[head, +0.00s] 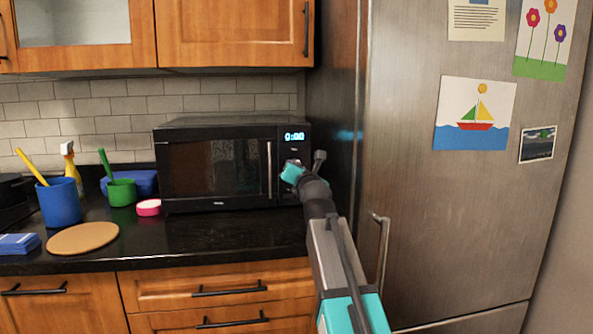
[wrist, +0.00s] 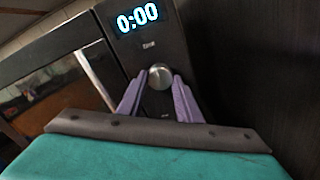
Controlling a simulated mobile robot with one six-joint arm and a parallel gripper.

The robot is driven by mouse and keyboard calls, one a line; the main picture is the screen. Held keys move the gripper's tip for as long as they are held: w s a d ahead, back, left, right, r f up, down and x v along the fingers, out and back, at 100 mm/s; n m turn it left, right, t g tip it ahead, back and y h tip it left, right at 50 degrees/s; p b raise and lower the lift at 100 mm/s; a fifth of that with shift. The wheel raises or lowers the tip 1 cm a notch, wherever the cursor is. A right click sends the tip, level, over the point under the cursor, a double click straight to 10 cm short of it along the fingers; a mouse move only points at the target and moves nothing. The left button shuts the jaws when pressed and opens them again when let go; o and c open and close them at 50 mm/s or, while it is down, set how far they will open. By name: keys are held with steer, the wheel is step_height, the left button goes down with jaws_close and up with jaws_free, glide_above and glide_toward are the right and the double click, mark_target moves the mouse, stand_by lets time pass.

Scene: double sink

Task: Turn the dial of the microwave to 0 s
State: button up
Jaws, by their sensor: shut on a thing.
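The black microwave (head: 215,165) stands on the counter with its door closed. Its display (head: 294,136) is lit in blue; in the wrist view the display (wrist: 137,17) reads 0:00. The round silver dial (wrist: 159,76) is below the display on the control panel. My gripper (head: 290,168) is at the panel in the head view and hides most of the dial there. In the wrist view the purple fingers of my gripper (wrist: 158,92) are on both sides of the dial, shut on it.
A steel fridge (head: 410,180) stands close on the right of my arm. On the counter to the left are a blue cup (head: 60,203), a green cup (head: 121,192), a pink sponge (head: 148,208) and a round tan board (head: 83,238). Wooden cabinets (head: 235,35) hang above.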

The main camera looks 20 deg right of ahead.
steer(key=o, duration=1)
steer(key=shift+o, duration=0.2)
steer(key=shift+s, duration=0.2)
steer(key=s+a+p, duration=0.1)
steer(key=s, duration=1.2)
steer(key=shift+s+a+p, duration=0.15)
steer(key=shift+a+p, duration=0.15)
steer(key=shift+a, duration=0.05)
